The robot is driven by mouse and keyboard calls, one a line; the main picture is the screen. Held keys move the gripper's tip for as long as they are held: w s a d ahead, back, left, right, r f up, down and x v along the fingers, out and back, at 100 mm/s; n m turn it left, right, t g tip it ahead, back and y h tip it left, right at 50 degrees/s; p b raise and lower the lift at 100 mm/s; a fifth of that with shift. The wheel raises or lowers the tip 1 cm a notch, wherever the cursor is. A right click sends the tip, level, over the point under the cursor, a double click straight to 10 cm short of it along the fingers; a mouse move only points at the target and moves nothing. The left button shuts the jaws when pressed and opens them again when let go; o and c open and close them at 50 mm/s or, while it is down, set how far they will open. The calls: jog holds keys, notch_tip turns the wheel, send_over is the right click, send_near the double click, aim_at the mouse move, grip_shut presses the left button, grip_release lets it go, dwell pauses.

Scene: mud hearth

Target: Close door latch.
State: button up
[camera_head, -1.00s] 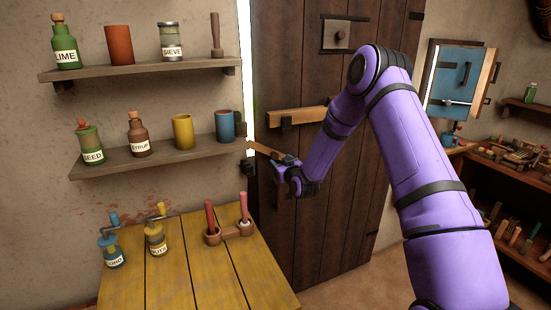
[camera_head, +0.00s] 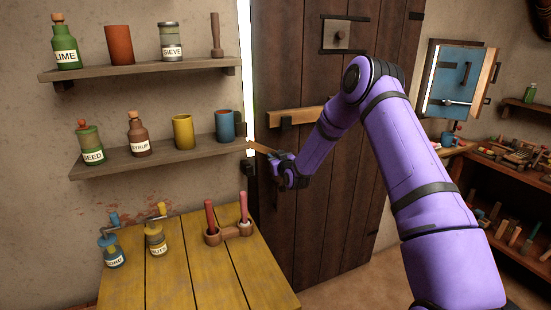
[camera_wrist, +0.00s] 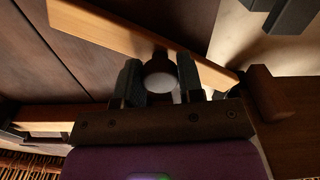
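The dark plank door (camera_head: 340,200) stands in the middle of the head view. A light wooden latch bar (camera_head: 262,149) slopes at its left edge, beside dark brackets on the frame side. My gripper (camera_head: 276,160) is at this bar's right part and hides some of it. In the wrist view the latch bar (camera_wrist: 105,28) runs diagonally, from upper left to lower right.
A second, higher light wooden bar (camera_head: 295,116) crosses the door in a dark bracket. Left are two wall shelves (camera_head: 150,158) with jars and cups. Below them is a yellow table (camera_head: 200,270) with grinders and a pestle stand. A bright gap runs along the door's left edge.

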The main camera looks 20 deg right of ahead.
jog(key=shift+f, duration=0.1)
grip_shut()
jog(key=shift+a+f+n, duration=0.45)
jog(key=shift+f+n, duration=0.2)
jog(key=shift+n, duration=0.45)
jog(key=shift+a+f+n, duration=0.15)
jog(key=shift+f+n, duration=1.35)
jog(key=shift+n, duration=0.6)
jog(key=o, duration=1.1)
grip_release()
jog(key=shift+s, duration=0.1)
jog(key=s, duration=1)
jog(key=shift+s+d, duration=0.2)
jog(key=shift+s, duration=0.15)
